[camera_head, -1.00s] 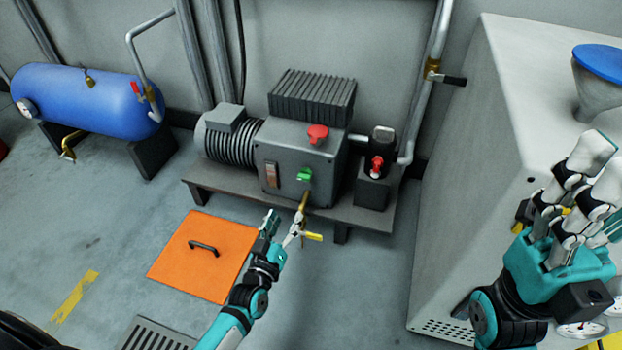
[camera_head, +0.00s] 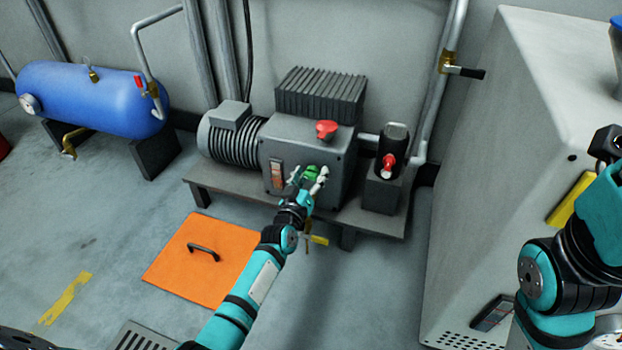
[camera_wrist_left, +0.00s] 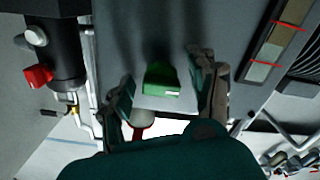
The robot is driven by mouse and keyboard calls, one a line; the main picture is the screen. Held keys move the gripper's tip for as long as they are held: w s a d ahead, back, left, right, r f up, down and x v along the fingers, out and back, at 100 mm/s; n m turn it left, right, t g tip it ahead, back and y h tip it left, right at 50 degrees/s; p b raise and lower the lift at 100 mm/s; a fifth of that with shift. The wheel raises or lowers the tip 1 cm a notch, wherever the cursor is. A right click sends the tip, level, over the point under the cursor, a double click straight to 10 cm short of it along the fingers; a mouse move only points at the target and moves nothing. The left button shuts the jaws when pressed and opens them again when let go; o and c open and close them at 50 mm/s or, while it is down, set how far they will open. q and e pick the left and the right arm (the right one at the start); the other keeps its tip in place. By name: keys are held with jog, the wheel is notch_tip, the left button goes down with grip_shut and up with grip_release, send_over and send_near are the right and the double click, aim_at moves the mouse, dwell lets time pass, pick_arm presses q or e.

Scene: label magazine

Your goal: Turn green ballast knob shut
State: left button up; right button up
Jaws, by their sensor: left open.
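The green knob (camera_head: 311,172) is on the front face of the grey pump housing (camera_head: 335,190), below a red mushroom-shaped knob (camera_head: 327,129). My left gripper (camera_head: 309,178) is at the knob, its two fingers spread to either side of it. In the left wrist view the green knob (camera_wrist_left: 162,80) lies between the open fingers (camera_wrist_left: 165,90), with a gap visible on both sides. My right arm is at the right edge of the head view; its fingers are out of frame.
A yellow-handled valve (camera_head: 318,240) hangs below the housing, close to my left wrist. A red-knobbed black cylinder (camera_head: 390,160) stands to the right. An orange hatch (camera_head: 205,260) lies on the floor.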

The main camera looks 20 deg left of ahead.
pick_arm(q)
jog(key=c, duration=1.2)
